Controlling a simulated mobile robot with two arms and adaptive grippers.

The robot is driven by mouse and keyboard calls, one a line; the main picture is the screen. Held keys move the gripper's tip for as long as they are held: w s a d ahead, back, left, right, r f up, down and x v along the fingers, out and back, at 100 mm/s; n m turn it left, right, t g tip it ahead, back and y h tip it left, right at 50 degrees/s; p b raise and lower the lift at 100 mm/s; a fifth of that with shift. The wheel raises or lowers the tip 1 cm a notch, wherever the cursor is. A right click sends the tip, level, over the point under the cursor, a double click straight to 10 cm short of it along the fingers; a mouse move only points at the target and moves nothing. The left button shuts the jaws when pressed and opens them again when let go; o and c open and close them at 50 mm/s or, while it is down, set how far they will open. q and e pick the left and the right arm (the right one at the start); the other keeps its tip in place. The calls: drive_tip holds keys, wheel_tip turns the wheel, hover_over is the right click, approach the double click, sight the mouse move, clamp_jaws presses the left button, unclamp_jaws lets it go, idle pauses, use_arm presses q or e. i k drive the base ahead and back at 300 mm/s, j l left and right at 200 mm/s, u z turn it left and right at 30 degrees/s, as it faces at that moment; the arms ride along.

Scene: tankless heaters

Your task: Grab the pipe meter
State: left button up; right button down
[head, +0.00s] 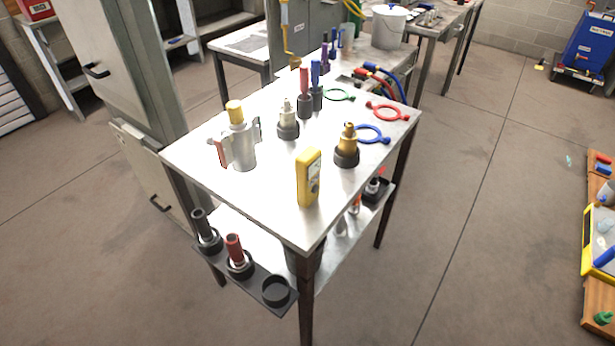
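Neither of my grippers shows in this view.
A silver canister with a yellow cap (240,150) and a brass fitting in a dark base (347,150) stand beside the meter. A black holder (258,280) juts out below.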

sight(309, 163)
drive_tip(key=u, duration=0.55)
drive_tip(key=i+l+u, duration=0.15)
drive_tip(key=l+u, duration=1.05)
drive_tip(key=l, duration=0.25)
